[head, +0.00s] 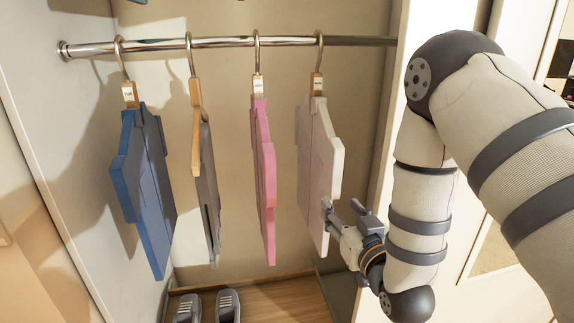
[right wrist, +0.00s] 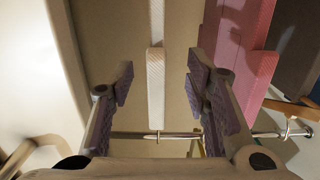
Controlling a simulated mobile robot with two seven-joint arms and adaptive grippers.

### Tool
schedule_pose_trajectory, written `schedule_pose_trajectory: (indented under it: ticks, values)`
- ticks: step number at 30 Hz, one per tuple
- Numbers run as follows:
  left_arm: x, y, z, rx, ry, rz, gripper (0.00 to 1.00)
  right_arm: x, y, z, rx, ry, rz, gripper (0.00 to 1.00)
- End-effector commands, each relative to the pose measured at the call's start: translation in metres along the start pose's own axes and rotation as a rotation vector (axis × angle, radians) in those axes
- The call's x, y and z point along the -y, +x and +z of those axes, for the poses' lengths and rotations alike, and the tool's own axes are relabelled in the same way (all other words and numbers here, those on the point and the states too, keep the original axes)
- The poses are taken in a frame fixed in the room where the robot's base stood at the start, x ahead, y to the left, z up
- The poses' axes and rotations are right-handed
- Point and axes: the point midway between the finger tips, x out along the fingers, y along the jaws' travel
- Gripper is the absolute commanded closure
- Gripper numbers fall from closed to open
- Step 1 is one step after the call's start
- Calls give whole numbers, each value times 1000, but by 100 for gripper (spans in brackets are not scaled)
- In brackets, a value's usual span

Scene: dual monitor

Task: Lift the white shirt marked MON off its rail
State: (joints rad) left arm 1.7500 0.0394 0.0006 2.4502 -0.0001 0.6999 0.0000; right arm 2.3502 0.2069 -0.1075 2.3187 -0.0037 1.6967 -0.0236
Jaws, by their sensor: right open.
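The white shirt (head: 318,160) hangs at the right end of the row, on a hanger hooked over the metal rail (head: 220,42). A small tag (head: 316,85) sits at its hanger neck; its letters are too small to read surely. My right gripper (head: 342,207) is at the shirt's lower right edge in the head view. In the right wrist view its fingers (right wrist: 159,82) are open, one on each side of the white shirt's narrow edge (right wrist: 156,60), with gaps on both sides. My left gripper is not in view.
A pink shirt (head: 263,170), a grey garment (head: 208,190) and a blue shirt (head: 145,190) hang left of the white one. Grey shoes (head: 228,305) stand on the wooden closet floor (head: 280,300). The closet's right side panel (head: 385,150) is close behind my right arm.

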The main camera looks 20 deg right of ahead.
Motion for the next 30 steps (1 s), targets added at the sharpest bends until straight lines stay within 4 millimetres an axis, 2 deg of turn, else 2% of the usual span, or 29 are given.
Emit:
schedule_pose_trajectory:
  ticks: [1,4,10,16,22,25,30]
  values:
    - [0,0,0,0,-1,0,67,-2,2,-11,-37,3,5,57]
    - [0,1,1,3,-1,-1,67,-4,9,-22,-73,5,10,57]
    - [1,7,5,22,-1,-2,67,-5,53,-24,-74,4,10,57]
    - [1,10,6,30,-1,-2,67,-7,80,-28,-72,4,11,57]
    - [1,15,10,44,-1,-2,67,-12,116,-33,-70,3,8,57]
    - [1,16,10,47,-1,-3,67,-13,124,-34,-69,4,8,57]
    - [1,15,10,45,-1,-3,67,-13,124,-36,-71,4,9,57]
